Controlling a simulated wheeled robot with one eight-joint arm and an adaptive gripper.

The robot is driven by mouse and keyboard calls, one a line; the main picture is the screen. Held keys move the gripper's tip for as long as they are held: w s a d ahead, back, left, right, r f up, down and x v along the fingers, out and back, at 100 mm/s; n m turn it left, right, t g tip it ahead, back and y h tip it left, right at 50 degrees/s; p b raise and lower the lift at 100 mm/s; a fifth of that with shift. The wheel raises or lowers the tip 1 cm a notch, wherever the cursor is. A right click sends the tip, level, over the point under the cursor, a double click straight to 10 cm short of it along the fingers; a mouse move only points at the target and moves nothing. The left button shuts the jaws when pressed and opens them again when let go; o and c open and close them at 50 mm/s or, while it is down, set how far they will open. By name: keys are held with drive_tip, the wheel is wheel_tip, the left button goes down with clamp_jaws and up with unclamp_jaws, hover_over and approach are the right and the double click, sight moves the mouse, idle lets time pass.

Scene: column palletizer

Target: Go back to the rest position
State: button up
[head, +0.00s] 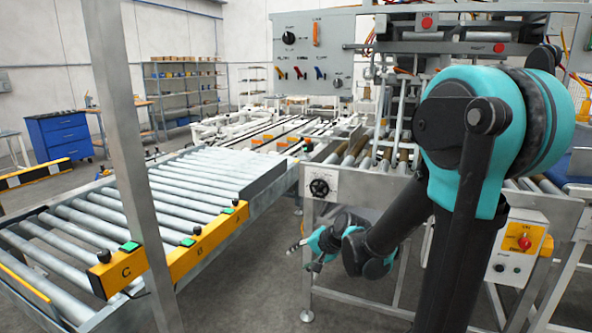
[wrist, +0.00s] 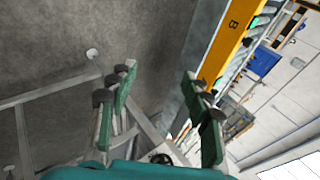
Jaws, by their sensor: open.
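My gripper (head: 302,256) hangs low beside the grey conveyor frame in the head view, with my teal and black arm folded down to it. In the wrist view my gripper (wrist: 160,88) has its green fingers spread wide apart. Nothing is between the fingers. No object is held.
A roller conveyor (head: 190,187) with a yellow rail (head: 205,247) stands to the left. A metal frame with a handwheel (head: 319,188) stands close by my arm. A control panel (head: 314,50) is behind. A grey post (head: 122,130) crosses the view. Bare floor lies between conveyor and frame.

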drive_tip(key=s+d+f+n+h, duration=0.2)
drive_tip(key=s+d+n+h, duration=0.1)
drive_tip(key=s+d, duration=0.5)
drive_tip(key=s+d+f+n+g+h, duration=0.1)
drive_tip(key=s+d+f+n+h, duration=0.2)
drive_tip(key=s+d, duration=0.6)
drive_tip(key=shift+d+g, duration=0.25)
drive_tip(key=shift+g, duration=0.05)
drive_tip(key=shift+w, duration=0.1)
